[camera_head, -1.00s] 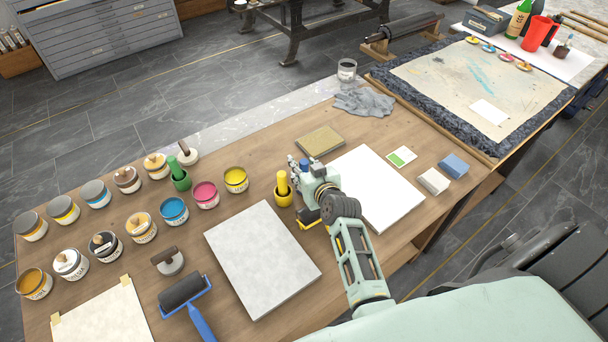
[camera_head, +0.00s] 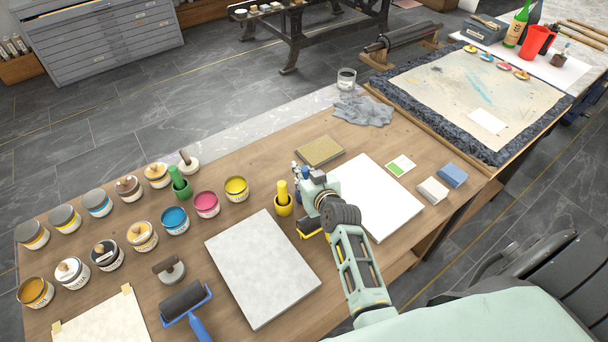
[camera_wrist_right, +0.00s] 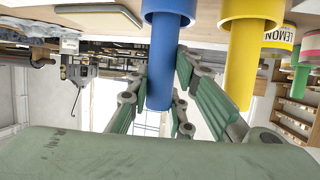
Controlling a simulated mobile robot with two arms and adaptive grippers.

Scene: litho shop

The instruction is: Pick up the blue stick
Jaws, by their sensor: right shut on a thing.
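The blue stick (camera_wrist_right: 160,65) hangs from the top of the right wrist view, its wider blue base (camera_wrist_right: 168,6) at the picture's top edge. In the head view only a small blue bit (camera_head: 304,163) shows by my right gripper (camera_head: 302,176); the rest is hidden. In the wrist view the fingers of my right gripper (camera_wrist_right: 163,88) lie on both sides of the stick, shut on it. Its base looks still near the tabletop; I cannot tell whether it is lifted. My left gripper is not in view.
A yellow stick in a yellow pot (camera_head: 283,205) stands close left of my right gripper. A green stick (camera_head: 179,182) and several ink cans stand further left. A grey slab (camera_head: 262,268) and a white slab (camera_head: 385,205) lie either side of the arm.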

